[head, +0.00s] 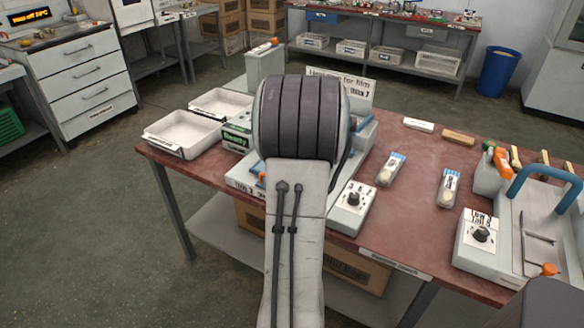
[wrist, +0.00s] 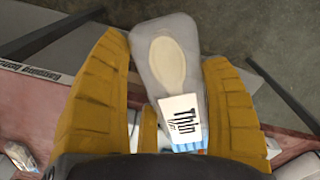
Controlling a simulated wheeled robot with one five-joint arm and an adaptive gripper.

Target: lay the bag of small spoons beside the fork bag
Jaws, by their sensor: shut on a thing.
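In the head view my own arm hides the gripper and this bag. Two other bags lie apart on the red table (head: 420,236): one with a round-ended spoon shape (head: 391,168), and one with what looks like a fork (head: 449,187) to its right. A bag (wrist: 22,156) also shows at lower left in the wrist view.
A grey box with a dial (head: 352,207) stands left of the table bags, and a press with a blue handle (head: 530,215) stands at right. White trays (head: 182,134) sit at the left end. A white block (head: 418,124) and a wooden block (head: 458,137) lie behind.

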